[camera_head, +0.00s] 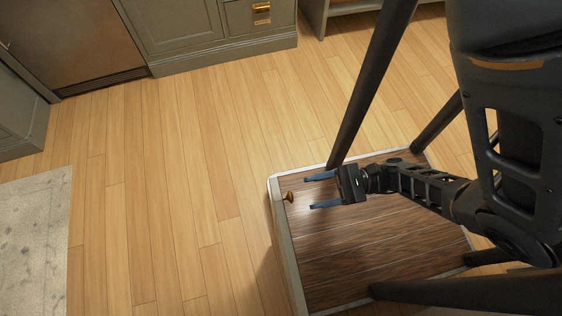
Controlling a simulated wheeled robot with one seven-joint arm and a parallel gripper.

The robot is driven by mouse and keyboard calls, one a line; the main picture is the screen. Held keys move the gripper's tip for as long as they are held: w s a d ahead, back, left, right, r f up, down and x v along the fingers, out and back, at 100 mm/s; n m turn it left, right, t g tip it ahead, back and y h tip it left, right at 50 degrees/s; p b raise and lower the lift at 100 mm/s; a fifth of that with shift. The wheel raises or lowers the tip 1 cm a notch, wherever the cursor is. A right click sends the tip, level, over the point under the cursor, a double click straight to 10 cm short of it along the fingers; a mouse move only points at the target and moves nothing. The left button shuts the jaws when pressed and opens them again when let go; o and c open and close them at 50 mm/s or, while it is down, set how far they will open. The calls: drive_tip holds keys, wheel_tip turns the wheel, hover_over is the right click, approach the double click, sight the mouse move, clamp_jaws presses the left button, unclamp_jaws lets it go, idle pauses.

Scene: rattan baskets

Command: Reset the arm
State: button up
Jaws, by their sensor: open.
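My gripper (308,191) is open and empty, with its two bluish fingers pointing left and a gap between them. It is over the left part of a dark wooden surface with a pale rim (284,245), which lies below my arm. A small brown knob-like object (289,196) shows near that surface's left edge, just left of the fingertips. I cannot tell whether the fingers touch the surface. My arm reaches in from the right side. No baskets are in view.
Green-grey cabinets (180,25) with a brass drawer handle (261,7) stand at the back. A brown panel (70,40) stands at the upper left. A pale patterned rug (35,245) lies at the lower left. The wooden floor (170,190) between is clear.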

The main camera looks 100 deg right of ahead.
drive_tip(key=shift+s, duration=1)
